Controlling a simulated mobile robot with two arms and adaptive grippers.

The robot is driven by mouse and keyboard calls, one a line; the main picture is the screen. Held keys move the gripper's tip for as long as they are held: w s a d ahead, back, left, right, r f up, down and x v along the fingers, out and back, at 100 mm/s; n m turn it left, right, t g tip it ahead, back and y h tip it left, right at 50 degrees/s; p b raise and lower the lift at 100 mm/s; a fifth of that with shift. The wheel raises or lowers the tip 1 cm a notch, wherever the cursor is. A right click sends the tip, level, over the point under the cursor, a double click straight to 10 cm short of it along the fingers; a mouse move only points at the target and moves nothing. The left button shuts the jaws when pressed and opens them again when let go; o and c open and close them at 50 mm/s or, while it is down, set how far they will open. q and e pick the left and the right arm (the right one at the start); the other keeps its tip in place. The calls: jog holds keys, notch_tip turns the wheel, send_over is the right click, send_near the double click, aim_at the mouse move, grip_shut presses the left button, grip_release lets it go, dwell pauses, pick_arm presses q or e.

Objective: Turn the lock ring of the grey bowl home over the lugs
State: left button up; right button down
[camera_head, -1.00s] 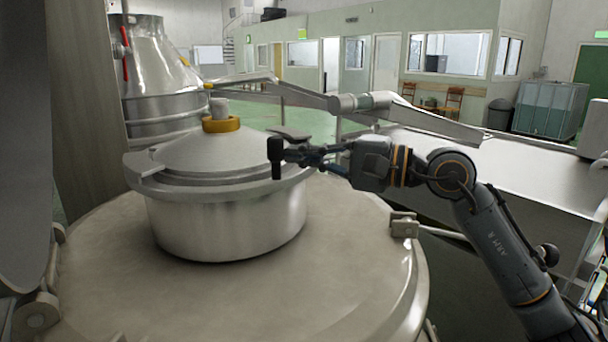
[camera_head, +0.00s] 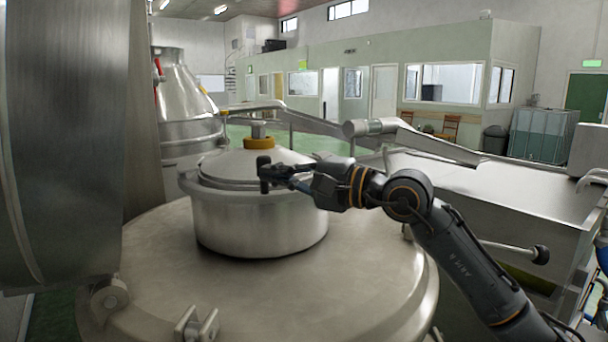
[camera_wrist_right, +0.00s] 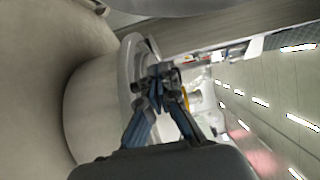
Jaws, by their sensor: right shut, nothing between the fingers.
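The grey bowl (camera_head: 262,225) stands upright on a broad round metal top. Its domed lid (camera_head: 232,163) carries a knob with an orange-yellow collar (camera_head: 259,143). The lock ring (camera_head: 215,187) lies around the bowl's rim; its left end shows at the left side. My right gripper (camera_head: 270,176) is shut and empty, by the ring's right side; it hides part of the ring there. In the right wrist view the gripper (camera_wrist_right: 158,90) overlaps the ring (camera_wrist_right: 127,72); I cannot tell whether they touch. The lugs cannot be made out. My left gripper is out of view.
The round metal top (camera_head: 300,290) has bare room in front of the bowl and a bracket (camera_head: 197,325) at its near edge. A large metal cylinder (camera_head: 60,140) stands close at left. A long metal machine (camera_head: 490,195) fills the right.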

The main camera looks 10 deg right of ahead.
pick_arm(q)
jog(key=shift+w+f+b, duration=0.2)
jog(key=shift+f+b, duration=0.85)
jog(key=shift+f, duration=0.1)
pick_arm(e)
jog(key=w+a, duration=0.1)
jog(key=a, duration=0.5)
jog(key=shift+w+a+f, duration=0.25)
jog(key=shift+f, duration=0.05)
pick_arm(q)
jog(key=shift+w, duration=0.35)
pick_arm(e)
jog(key=v, duration=1.2)
